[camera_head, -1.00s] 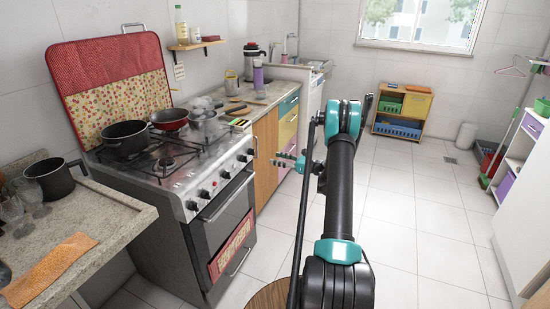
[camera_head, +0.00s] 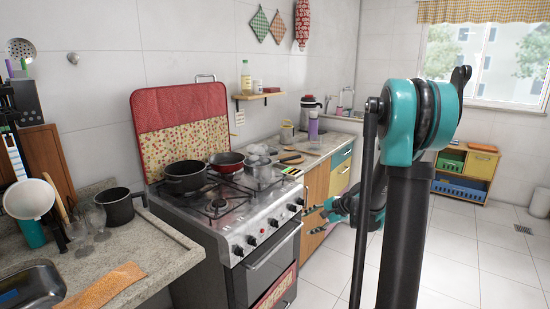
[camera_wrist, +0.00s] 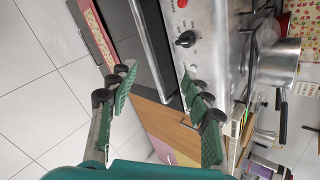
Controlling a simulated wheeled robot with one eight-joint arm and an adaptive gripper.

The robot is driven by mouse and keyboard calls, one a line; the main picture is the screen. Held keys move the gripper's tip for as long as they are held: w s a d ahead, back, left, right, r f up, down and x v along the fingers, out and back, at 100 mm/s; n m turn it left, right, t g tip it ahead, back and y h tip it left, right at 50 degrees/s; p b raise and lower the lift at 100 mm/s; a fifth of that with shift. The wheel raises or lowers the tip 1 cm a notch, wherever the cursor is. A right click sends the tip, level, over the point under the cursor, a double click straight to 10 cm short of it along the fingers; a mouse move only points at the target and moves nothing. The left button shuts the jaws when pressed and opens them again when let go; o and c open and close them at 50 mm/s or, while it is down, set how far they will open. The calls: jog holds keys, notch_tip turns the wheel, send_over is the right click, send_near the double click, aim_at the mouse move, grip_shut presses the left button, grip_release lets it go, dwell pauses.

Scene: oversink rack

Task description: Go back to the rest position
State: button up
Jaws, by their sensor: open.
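My gripper (camera_head: 316,220) is in the head view, right of the stove front and before the wooden cabinet doors. In the wrist view my gripper (camera_wrist: 160,84) has its two green-padded fingers spread apart, with nothing between them. The stove front and its knobs (camera_wrist: 186,39) lie beyond the fingers, and I see no contact with them. My teal and black arm stands large at the right of the head view and hides part of the floor and cabinets behind it.
The stove (camera_head: 235,225) carries a black pot (camera_head: 185,178), a red pan (camera_head: 227,163) and a steel pot (camera_head: 262,172). A granite counter (camera_head: 165,258) juts out at the left. A wooden shelf unit (camera_head: 466,172) stands at the back right. White tiled floor (camera_head: 470,250) is open at the right.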

jog(key=s+d+f+n+h, duration=0.1)
jog(key=s+n, duration=0.3)
jog(key=s, duration=0.5)
jog(key=s+d+f+n+h, duration=0.1)
jog(key=s+n+h, duration=0.3)
jog(key=s, duration=0.6)
jog(key=s+d+f+n+g+h, duration=0.1)
jog(key=s+d+n+h, duration=0.1)
jog(key=s, duration=0.7)
jog(key=d+n, duration=0.1)
jog(key=n, duration=0.1)
jog(key=shift+s+d+f+n+h, duration=0.2)
jog(key=shift+s+f+n+h, duration=0.1)
jog(key=shift+s+h, duration=0.1)
